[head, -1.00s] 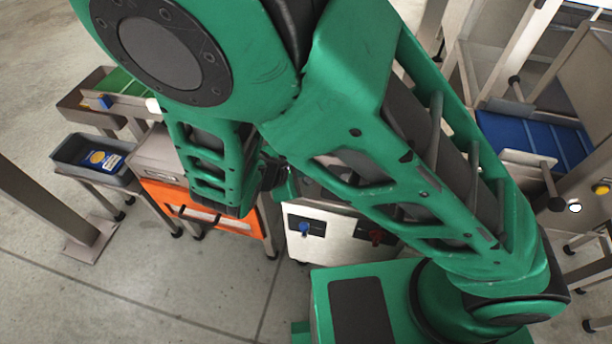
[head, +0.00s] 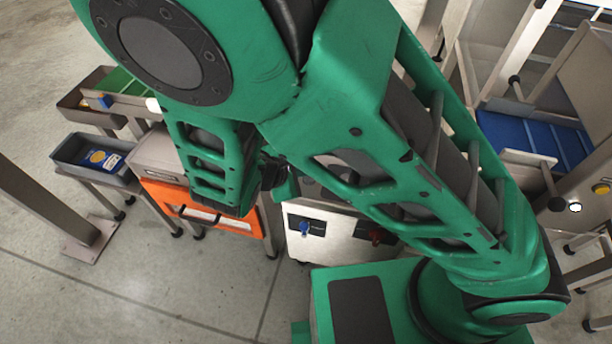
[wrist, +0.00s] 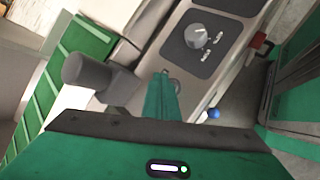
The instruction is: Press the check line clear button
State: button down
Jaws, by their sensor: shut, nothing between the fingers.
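In the wrist view my gripper (wrist: 161,97) is shut and empty, its green fingers together over a grey control panel (wrist: 203,80). A small round control (wrist: 176,85) on the panel shows just right of the fingertips, partly hidden by them. I cannot read a label on it, nor tell whether the fingers touch it. Farther up the panel is a light dial knob (wrist: 197,37) on a dark plate with small markings. In the head view my arm hides the fingertips and most of this panel.
The white cabinet front carries a blue knob (head: 304,228) and a red knob (head: 376,237). Left are an orange-fronted unit (head: 235,231) and a grey bin (head: 72,150). Right are a blue belt (head: 530,135) and a yellow button (head: 601,188). Bare floor lies at lower left.

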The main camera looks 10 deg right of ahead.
aim_at(306, 181)
jog(key=shift+s+f, duration=0.1)
jog(key=shift+f, duration=0.05)
dwell(0.4)
jog(key=shift+s+f, duration=0.1)
jog(key=shift+f, duration=0.1)
jog(key=shift+f, duration=0.45)
dwell(0.8)
jog(key=shift+r, duration=0.85)
jog(key=shift+r, duration=0.15)
jog(key=shift+r, duration=2.35)
